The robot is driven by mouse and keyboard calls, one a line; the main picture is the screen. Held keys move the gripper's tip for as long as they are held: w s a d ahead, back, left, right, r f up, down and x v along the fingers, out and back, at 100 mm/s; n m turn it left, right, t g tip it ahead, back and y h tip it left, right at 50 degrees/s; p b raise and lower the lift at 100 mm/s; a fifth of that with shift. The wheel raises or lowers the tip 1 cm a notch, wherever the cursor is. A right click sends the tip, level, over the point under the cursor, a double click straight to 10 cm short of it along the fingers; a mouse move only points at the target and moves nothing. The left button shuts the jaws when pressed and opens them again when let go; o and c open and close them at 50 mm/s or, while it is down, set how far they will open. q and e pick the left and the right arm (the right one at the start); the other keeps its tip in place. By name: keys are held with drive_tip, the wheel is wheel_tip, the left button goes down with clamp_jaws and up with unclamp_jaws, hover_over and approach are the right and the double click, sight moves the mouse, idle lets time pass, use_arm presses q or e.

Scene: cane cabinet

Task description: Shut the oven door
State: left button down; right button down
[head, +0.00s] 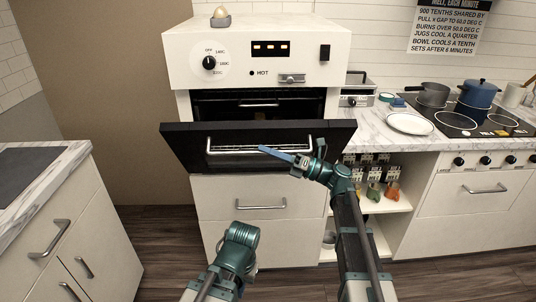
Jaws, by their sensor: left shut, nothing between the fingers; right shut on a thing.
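A metal handle (225,151) runs across the door. My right gripper (298,164) is in front of the right part of the door, shut on a slim blue thing (275,153) that points left across the handle. I cannot tell if it touches the door. My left gripper (241,234) is shut and empty, low in front of the drawer below the oven.
An egg in a holder (221,17) stands on the oven. At the right are a counter with a white plate (409,124), a grey pot (433,94), a blue pot (478,93) and a hob (457,123). A shelf (385,203) holds small items. A cabinet (75,220) stands left.

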idle(0.4)
drive_tip(key=c, duration=0.8)
unclamp_jaws()
drive_tip(key=shift+w, duration=0.1)
drive_tip(key=shift+c, duration=0.2)
drive_tip(key=b+v, duration=0.4)
drive_tip(key=v, duration=1)
drive_tip(key=shift+a, duration=0.1)
